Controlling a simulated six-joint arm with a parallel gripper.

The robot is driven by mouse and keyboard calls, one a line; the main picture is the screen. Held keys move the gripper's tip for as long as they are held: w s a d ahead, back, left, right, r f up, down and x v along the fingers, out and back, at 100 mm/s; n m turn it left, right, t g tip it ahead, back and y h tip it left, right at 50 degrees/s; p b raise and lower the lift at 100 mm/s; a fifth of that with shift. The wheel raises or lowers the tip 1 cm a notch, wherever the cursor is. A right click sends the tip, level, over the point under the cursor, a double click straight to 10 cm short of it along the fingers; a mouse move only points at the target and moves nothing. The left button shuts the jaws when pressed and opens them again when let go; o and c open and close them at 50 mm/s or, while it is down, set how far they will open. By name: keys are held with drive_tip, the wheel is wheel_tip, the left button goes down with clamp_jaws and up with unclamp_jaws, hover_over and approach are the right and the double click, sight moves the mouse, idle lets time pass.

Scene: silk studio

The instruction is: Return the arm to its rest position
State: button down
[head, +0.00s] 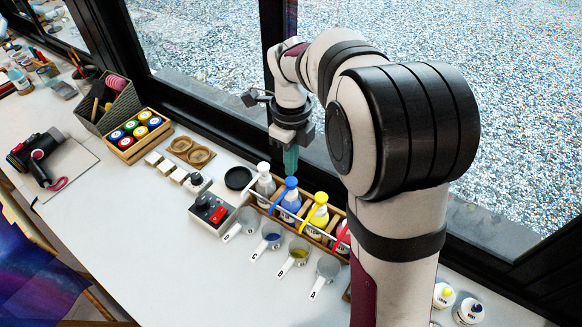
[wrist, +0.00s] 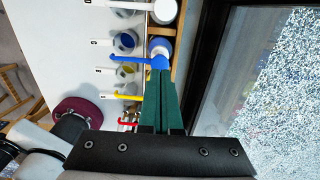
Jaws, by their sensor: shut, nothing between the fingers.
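My gripper (head: 291,168) points down over the wooden bottle rack (head: 330,238), near the blue-topped bottle (head: 291,199). Its green fingers are together with nothing between them; they also show closed in the wrist view (wrist: 160,76). In the wrist view the blue cap (wrist: 159,62) appears just beyond the fingertips; I cannot tell the height between them. My arm reaches over from the right and hides part of the rack's right end. The rack also holds a white-topped bottle (head: 264,181), a yellow-topped bottle (head: 319,211) and a partly hidden red-topped one (head: 342,238).
Several labelled measuring cups (head: 271,237) lie in front of the rack. A grey device with a red knob (head: 213,213) is to their left. The window frame (head: 200,105) runs close behind the rack. The table's front left (head: 120,215) is clear.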

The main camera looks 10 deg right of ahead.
drive_tip(key=shift+r, duration=0.55)
drive_tip(key=shift+s, duration=0.1)
drive_tip(key=s+a+r+n+y, duration=0.1)
drive_tip(key=s+a+n, duration=0.1)
drive_tip(key=s+n, duration=1.9)
drive_tip(key=s, duration=0.6)
drive_tip(key=shift+a+y, duration=0.2)
drive_tip(key=shift+y, duration=0.2)
